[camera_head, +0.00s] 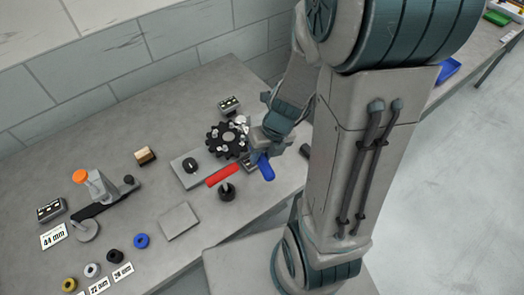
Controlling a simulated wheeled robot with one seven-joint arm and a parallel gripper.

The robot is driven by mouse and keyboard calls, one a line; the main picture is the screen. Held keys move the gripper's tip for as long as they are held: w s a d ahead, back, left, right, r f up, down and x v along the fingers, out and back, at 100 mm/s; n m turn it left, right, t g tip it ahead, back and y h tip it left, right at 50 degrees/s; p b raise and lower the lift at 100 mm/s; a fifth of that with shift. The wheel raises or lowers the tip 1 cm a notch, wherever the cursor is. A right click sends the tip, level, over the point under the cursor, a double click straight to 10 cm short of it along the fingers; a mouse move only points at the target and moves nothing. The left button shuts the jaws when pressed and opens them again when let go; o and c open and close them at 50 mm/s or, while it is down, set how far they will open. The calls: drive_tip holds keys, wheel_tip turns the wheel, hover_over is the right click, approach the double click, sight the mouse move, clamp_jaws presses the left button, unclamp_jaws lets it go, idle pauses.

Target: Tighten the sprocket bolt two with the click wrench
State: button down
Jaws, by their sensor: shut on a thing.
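The dark toothed sprocket (228,139) lies on the bench with several pale bolt heads on its face. Which bolt is number two cannot be told. My gripper (256,156) is just right of and below the sprocket, partly hidden by its own wrist. It is shut on a tool that I take as the click wrench. A red handle (222,176) ends at the gripper's left, and a blue handle (265,168) shows just under it. Which of the two is in the jaws is too small to tell. The wrench head and any contact with a bolt are hidden.
A grey plate with a black knob (190,165) and a black round-based piece (226,191) stand close by. To the left are a wooden block (145,156), an orange-topped fixture (96,184), a flat grey plate (179,221) and coloured rings with labels. A wall runs behind.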

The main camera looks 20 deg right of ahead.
drive_tip(key=shift+d+f, duration=0.15)
drive_tip(key=shift+f, duration=0.7)
drive_tip(key=w+d+n+g+p, duration=0.2)
drive_tip(key=w+d+n+g, duration=0.1)
drive_tip(key=w+d+n, duration=0.5)
drive_tip(key=d+n, duration=0.3)
drive_tip(key=shift+r+h, duration=0.25)
drive_tip(key=shift+h, duration=0.05)
drive_tip(key=shift+f, duration=0.8)
idle(1.4)
drive_tip(key=shift+f+b, duration=0.35)
drive_tip(key=shift+b, duration=0.1)
drive_tip(key=shift+f, duration=0.45)
idle(0.7)
idle(0.7)
